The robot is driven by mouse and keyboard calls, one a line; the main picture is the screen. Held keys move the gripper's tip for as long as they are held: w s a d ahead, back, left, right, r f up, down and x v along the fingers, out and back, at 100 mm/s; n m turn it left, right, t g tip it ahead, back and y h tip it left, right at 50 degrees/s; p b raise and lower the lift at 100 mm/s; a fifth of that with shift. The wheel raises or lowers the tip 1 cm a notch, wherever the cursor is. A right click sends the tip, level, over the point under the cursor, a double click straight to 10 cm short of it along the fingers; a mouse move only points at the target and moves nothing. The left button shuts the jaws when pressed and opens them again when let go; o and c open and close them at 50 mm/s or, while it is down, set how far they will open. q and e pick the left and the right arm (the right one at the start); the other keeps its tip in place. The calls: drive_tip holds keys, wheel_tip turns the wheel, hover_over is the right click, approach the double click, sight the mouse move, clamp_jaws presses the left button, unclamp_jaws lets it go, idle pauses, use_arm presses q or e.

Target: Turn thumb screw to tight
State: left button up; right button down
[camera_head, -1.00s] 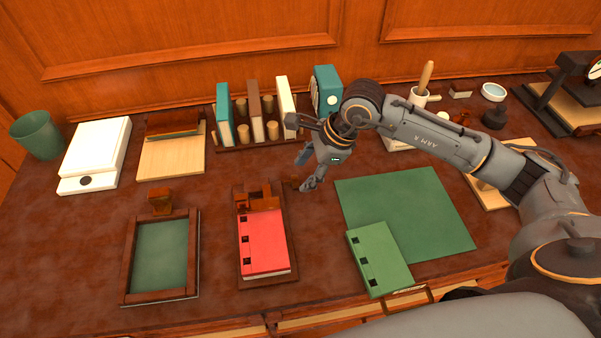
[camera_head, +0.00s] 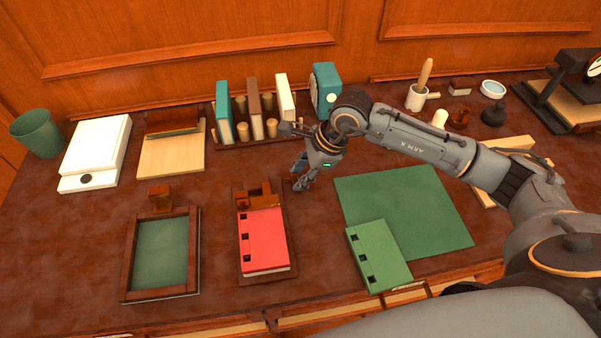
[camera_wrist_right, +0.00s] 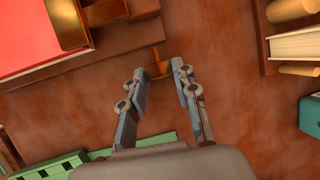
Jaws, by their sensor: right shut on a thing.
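A red book (camera_head: 264,241) lies in a dark wooden holder (camera_head: 242,274) with a brass-brown clamp block (camera_head: 257,199) at its far end. In the right wrist view, a small brass thumb screw (camera_wrist_right: 159,67) shows at the fingertips, beside the holder. My right gripper (camera_head: 297,184) is low over the table, just right of the clamp block. My left gripper is in no view.
A green mat (camera_head: 425,200) with a green book (camera_head: 378,257) lies to the right. A framed green panel (camera_head: 160,254) lies to the left. A rack of upright books (camera_head: 255,110) stands behind my gripper. Bare tabletop separates the holder and mat.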

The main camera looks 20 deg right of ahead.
drive_tip(key=g, duration=0.1)
drive_tip(key=g+b, duration=0.1)
drive_tip(key=shift+w+f+m+g+y, duration=0.1)
drive_tip(key=shift+w+m+g+y, duration=0.2)
drive_tip(key=shift+w+g, duration=0.1)
drive_tip(key=shift+g+b, duration=0.35)
drive_tip(key=shift+g, duration=0.15)
drive_tip(key=shift+s+d, duration=0.1)
drive_tip(key=c, duration=1)
unclamp_jaws()
drive_tip(key=v, duration=1.2)
drive_tip(key=shift+d, duration=0.1)
